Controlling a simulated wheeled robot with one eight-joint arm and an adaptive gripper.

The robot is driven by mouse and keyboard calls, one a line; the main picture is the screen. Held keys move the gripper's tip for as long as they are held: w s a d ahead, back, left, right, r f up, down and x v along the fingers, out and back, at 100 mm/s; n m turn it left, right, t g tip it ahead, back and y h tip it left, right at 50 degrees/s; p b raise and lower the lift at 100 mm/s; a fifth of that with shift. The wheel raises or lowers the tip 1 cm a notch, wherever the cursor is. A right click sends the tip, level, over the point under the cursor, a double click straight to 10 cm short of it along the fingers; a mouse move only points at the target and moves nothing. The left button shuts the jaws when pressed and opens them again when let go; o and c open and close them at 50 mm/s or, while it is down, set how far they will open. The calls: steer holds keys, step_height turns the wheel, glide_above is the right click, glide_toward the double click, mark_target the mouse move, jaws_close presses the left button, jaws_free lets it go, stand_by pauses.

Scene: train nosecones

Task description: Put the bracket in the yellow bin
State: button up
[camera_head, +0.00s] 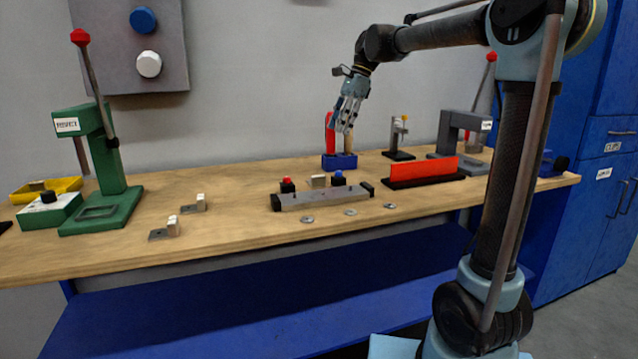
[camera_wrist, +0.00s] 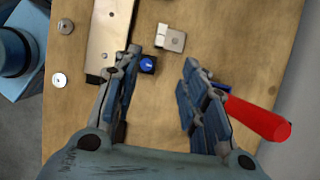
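My gripper (camera_head: 346,124) is above the back middle of the bench. In the wrist view its two fingers (camera_wrist: 162,62) are spread apart with nothing held between them. A small metal bracket (camera_wrist: 171,40) lies on the bench just beyond the fingertips, and it also shows behind the long grey fixture in the head view (camera_head: 318,181). Two more brackets (camera_head: 195,204) (camera_head: 167,230) lie on the left part of the bench. The yellow bin (camera_head: 68,185) is at the far left, partly hidden by a green-and-white box; a small greyish piece shows in it.
A blue holder (camera_head: 339,162) with upright red and wooden handles stands beneath my gripper. A green press (camera_head: 103,175) stands beside the bin. A red-plated block (camera_head: 424,172) is on the right.

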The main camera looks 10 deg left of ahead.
mark_target(319, 176)
steer(key=x, duration=1.7)
steer(key=shift+a, duration=0.2)
jaws_close()
